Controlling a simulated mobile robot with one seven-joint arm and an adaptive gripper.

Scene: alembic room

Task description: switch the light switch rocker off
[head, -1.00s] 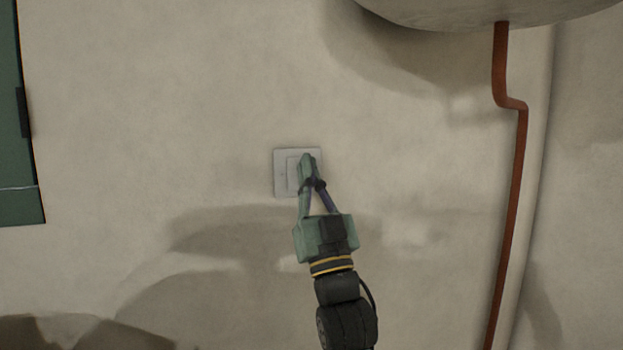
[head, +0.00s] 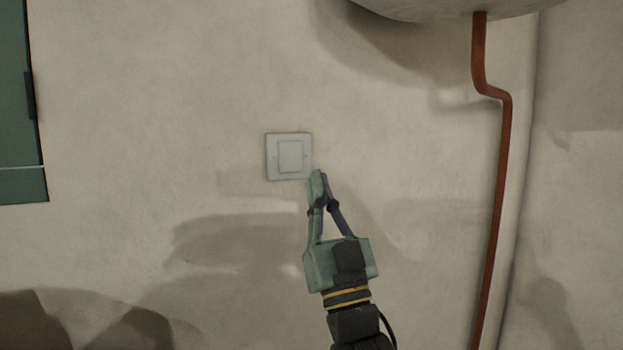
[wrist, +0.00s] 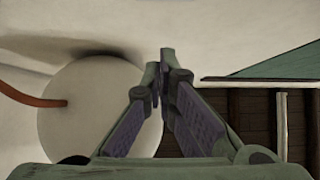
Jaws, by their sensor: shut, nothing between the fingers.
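The light switch (head: 271,157) is a pale square plate on the beige wall, in the middle of the head view. Its rocker (head: 291,156) is a lighter rectangle in the plate and shows in full; I cannot tell which way it is tilted. My gripper (head: 318,176) is shut and empty. Its fingertips are at the lower right of the plate and no longer cover the rocker in the picture. The wrist view shows my gripper's fingertips (wrist: 161,62) close together; the switch does not show there.
A rust-red pipe (head: 491,200) runs down the wall at the right, below a large rounded pale vessel (head: 450,8). A green panel (head: 20,120) stands at the left edge. The wall around the switch is bare. The wrist view also shows dark wooden boards (wrist: 250,120).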

